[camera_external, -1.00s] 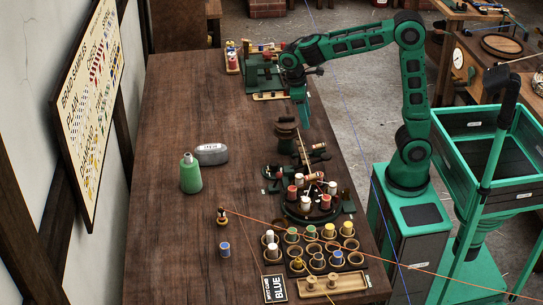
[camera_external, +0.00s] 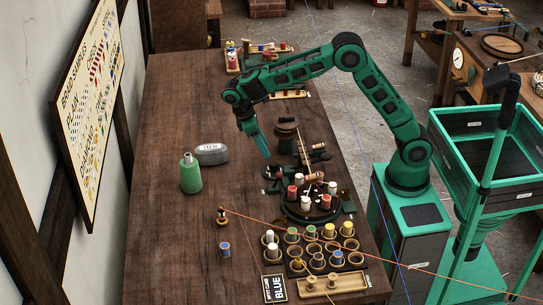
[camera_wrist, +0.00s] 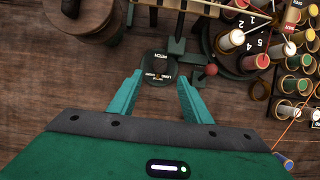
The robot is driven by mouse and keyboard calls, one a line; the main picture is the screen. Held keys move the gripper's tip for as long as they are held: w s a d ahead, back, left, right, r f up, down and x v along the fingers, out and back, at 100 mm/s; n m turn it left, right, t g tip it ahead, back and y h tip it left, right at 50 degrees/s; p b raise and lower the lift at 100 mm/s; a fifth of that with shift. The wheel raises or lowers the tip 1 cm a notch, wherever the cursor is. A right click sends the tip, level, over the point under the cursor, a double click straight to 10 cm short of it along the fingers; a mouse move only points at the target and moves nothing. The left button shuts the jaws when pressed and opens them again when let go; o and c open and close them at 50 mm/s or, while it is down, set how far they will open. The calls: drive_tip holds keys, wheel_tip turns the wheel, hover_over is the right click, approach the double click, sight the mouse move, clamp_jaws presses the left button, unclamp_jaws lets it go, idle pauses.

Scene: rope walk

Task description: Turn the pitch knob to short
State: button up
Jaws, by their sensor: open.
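The pitch knob is on a dark round plate (camera_wrist: 159,64) marked PITCH, LONG and SHORT in the wrist view, its lettering upside down there. A small brass-coloured spot shows at its centre; I cannot tell which way the knob points. My gripper (camera_wrist: 160,77) is open, with one finger on each side of the plate, and nothing is between the fingers. In the external view my gripper (camera_external: 266,155) points down just above the dark plate (camera_external: 270,173) at the left side of the rope machine. Whether the fingers touch the knob cannot be told.
A red ball-topped lever (camera_wrist: 211,70) stands just right of the right finger. A round bobbin carrier (camera_wrist: 245,62) and racked spools lie beyond. A wooden drum (camera_wrist: 82,12) is at upper left.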

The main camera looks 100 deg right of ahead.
sight(273, 164)
drive_tip(key=x, duration=0.8)
drive_tip(key=c, duration=1.1)
